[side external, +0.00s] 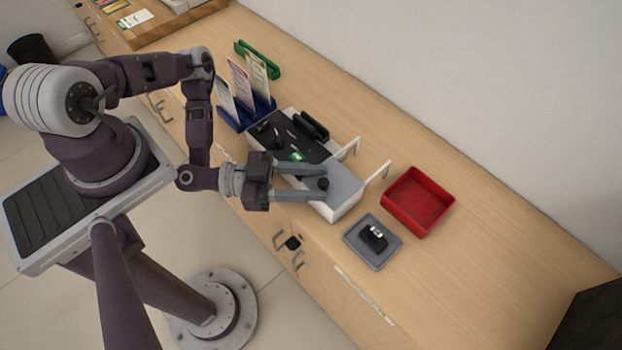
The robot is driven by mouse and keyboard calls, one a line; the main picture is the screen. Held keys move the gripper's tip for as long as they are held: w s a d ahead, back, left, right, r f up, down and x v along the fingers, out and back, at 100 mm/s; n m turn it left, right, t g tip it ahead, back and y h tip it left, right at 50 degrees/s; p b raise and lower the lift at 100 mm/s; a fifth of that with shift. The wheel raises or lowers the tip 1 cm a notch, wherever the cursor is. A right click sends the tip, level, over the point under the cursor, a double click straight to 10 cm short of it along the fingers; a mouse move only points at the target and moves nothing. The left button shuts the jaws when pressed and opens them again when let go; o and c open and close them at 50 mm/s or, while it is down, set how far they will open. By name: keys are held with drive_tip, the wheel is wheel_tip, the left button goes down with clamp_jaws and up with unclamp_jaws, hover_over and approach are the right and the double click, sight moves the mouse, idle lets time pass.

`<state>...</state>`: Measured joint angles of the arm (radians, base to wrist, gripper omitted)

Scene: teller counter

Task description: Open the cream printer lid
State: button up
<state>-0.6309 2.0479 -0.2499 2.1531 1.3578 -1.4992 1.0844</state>
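A long cream-white box, which looks like the printer (346,208), stands on the counter in the middle of the view. Its far-left part has a dark top with black parts and a small green patch; its near-right part has a flat grey top (345,180) with a dark round knob (323,184). I cannot tell which part is the lid. My gripper (325,182) reaches over the grey top from the left, its two grey fingers spread apart. The knob shows between the fingertips, with gaps visible; contact or height above the top cannot be told.
A red tray (418,202) and a grey tray (356,243) with a small black object sit to the right. A blue leaflet holder (235,118) stands behind the box.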

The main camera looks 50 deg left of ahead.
clamp_jaws()
drive_tip(key=shift+w, duration=0.1)
idle(1.2)
